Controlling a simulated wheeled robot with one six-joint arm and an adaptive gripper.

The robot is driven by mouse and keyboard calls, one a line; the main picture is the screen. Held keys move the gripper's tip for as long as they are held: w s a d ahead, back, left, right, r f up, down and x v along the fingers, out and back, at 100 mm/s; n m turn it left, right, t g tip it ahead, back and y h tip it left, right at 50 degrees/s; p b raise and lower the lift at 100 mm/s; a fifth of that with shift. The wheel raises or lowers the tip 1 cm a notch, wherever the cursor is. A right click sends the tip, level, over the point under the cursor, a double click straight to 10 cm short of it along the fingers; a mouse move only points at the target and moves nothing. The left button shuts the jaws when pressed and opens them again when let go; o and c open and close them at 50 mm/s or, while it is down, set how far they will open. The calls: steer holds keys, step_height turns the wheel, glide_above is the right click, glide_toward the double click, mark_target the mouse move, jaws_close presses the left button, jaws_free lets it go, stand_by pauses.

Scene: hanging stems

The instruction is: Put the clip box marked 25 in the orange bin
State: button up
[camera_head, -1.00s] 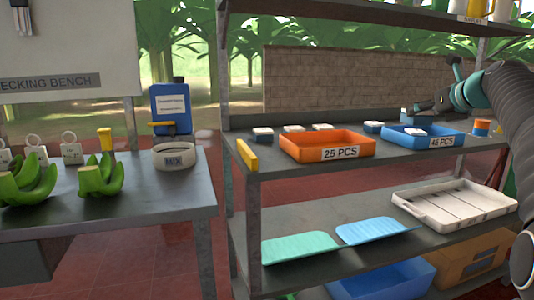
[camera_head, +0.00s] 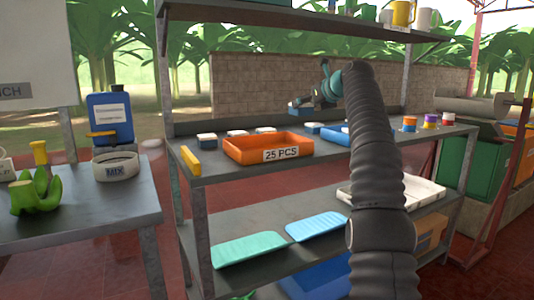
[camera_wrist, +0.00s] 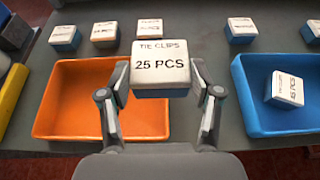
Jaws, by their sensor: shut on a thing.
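A white-topped clip box (camera_wrist: 160,66) with a blue base, marked TIE CLIPS 25 PCS, is between the fingers of my gripper (camera_wrist: 160,92). In the wrist view it overlaps the right back part of the orange bin (camera_wrist: 72,105), which looks empty. In the head view the orange bin (camera_head: 240,154), labelled 25 PCS, stands on the middle shelf. My gripper (camera_head: 316,100) and the held clip box (camera_head: 299,108) are raised above that shelf, behind and right of the bin. My arm hides part of the blue bin (camera_head: 334,133).
The blue bin (camera_wrist: 254,104) to the right holds a box marked 45 PCS (camera_wrist: 286,88). Several other clip boxes (camera_wrist: 104,34) stand behind the bins. A yellow object (camera_head: 190,160) lies left of the orange bin. An upper shelf (camera_head: 300,18) is overhead.

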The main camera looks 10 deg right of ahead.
steer(key=shift+a+f, duration=0.2)
steer(key=shift+a, duration=0.35)
steer(key=shift+s+a+f, duration=0.2)
steer(key=shift+a+f, duration=0.35)
steer(key=shift+a, duration=0.15)
steer(key=a+f, duration=0.2)
steer(key=a, duration=0.1)
steer(key=s+a+f, duration=0.1)
steer(key=a, duration=0.2)
steer(key=a+f+b, duration=0.1)
steer(key=a+f, duration=0.1)
steer(key=shift+s+a+f, duration=0.35)
steer(key=shift+a, duration=0.05)
steer(key=shift+f+b, duration=0.7)
steer(key=shift+f, duration=1.2)
steer(key=shift+f, duration=0.1)
steer(key=shift+f, duration=0.1)
steer(key=o, duration=1.1)
steer(key=shift+o, duration=0.2)
